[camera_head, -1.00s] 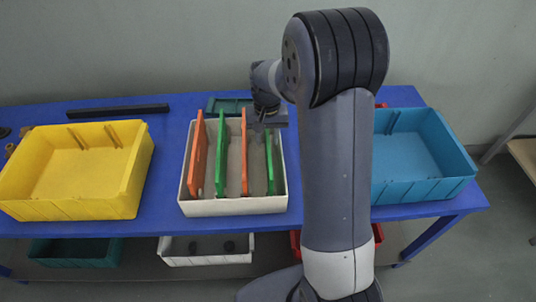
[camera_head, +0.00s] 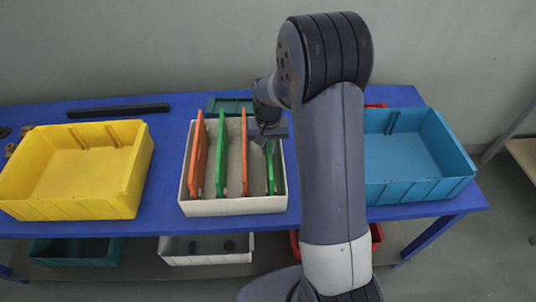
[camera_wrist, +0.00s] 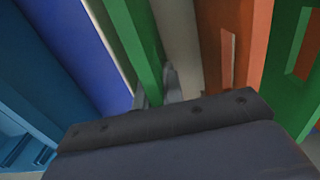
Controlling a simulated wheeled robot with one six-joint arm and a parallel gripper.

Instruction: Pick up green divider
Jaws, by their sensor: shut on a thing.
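A white bin (camera_head: 235,207) on the blue table holds upright orange and green dividers. The rightmost green divider (camera_head: 270,172) stands near the bin's right wall, its top hidden by my gripper (camera_head: 268,138). My gripper is shut on this divider, which also shows in the wrist view (camera_wrist: 137,40); grey finger parts of my gripper (camera_wrist: 158,88) lie beside it there. Another green divider (camera_head: 219,155) stands between two orange dividers, the left one (camera_head: 198,160) and the right one (camera_head: 244,155). The held divider still stands within the bin; whether it touches the floor is hidden.
A yellow bin (camera_head: 30,209) stands on the left of the blue table (camera_head: 165,195) and a blue bin (camera_head: 425,190) on the right, partly behind my arm. A black bar (camera_head: 118,109) lies at the back left. More bins, one white (camera_head: 207,260), sit on the lower shelf.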

